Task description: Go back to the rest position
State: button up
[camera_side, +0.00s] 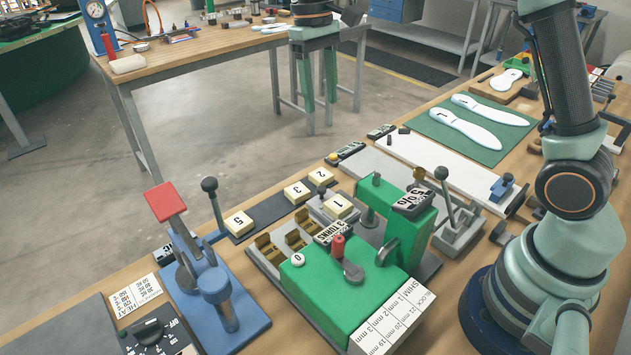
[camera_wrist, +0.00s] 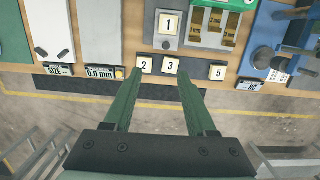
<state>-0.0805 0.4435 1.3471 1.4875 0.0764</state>
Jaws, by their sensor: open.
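My gripper (camera_side: 319,100) hangs at the top middle of the side view, fingers pointing down, high above the bench and seen against the far table. In the wrist view its two green fingers (camera_wrist: 159,75) stand apart with nothing held between them. Beyond the fingertips, number tiles 2 (camera_wrist: 144,65), 3 (camera_wrist: 170,66) and 5 (camera_wrist: 218,72) lie in a row on the dark strip. Tile 1 (camera_wrist: 168,23) sits in a grey holder beside the green machine (camera_side: 345,290). No tile touches the fingers.
A blue lever press (camera_side: 215,290) stands left of the green machine. White insoles (camera_side: 465,125) lie on a green mat (camera_side: 440,118) at the back right. A wooden table (camera_side: 190,55) stands behind, across bare floor (camera_side: 220,150).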

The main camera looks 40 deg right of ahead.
jog(key=s+d+r+t, duration=0.1)
jog(key=s+t, duration=0.2)
jog(key=s, duration=0.5)
jog(key=s+d+t, duration=0.2)
jog(key=s+t, duration=0.2)
jog(key=s, duration=0.3)
jog(key=shift+s+d+r, duration=0.3)
jog(key=shift+s+r, duration=0.05)
